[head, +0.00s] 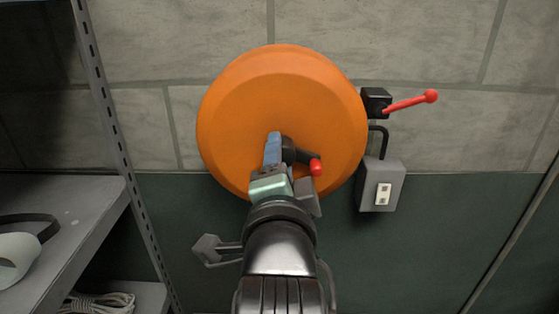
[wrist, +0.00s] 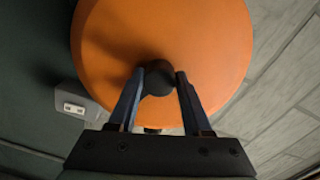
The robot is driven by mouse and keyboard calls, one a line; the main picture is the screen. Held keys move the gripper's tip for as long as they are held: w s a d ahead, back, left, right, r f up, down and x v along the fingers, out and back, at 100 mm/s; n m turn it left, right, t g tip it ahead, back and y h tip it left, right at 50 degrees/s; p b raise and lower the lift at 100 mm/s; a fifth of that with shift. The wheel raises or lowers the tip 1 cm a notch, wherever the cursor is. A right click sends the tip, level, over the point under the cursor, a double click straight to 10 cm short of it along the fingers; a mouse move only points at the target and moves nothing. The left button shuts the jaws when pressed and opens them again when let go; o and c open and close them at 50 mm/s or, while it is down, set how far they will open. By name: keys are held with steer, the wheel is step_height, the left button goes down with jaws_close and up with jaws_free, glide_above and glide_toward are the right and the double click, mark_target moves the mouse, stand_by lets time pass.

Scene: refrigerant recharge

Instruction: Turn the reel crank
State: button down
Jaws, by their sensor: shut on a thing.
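The orange reel (head: 235,110) is a large round disc on the wall; it fills the top of the wrist view (wrist: 210,40). A dark crank (head: 299,156) with a red end (head: 316,168) sits near its middle, pointing down and right. In the wrist view a round black part of the crank (wrist: 158,80) lies between the two blue fingers. My gripper (head: 279,143) is shut on this black part. One finger is mostly hidden in the head view. The red end does not show in the wrist view.
A black block with a red lever (head: 410,102) is right of the reel. Below it is a grey switch box (head: 366,185) with a pipe. A grey metal shelf (head: 75,225) stands at the left, with a coiled rope (head: 100,303) low down. The wall at the right is clear.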

steer(key=shift+d+r+m+b, duration=0.15)
steer(key=shift+m+b, duration=0.2)
steer(key=shift+m, duration=1.15)
steer(key=shift+d+r+m+b, duration=0.1)
steer(key=shift+m+b, duration=0.25)
steer(key=shift+m, duration=1.15)
steer(key=shift+f+m, duration=0.1)
steer(key=shift+m, duration=0.3)
steer(key=shift+c, duration=1.7)
jaws_free()
steer(key=shift+f, duration=0.1)
steer(key=shift+a, duration=0.1)
steer(key=s+p, duration=0.1)
steer(key=s, duration=0.1)
steer(key=s+p, duration=0.2)
steer(key=s, duration=0.1)
steer(key=shift+s+r, duration=0.3)
steer(key=shift+s, duration=0.05)
steer(key=shift+s+p, duration=0.15)
steer(key=shift+p, duration=0.7)
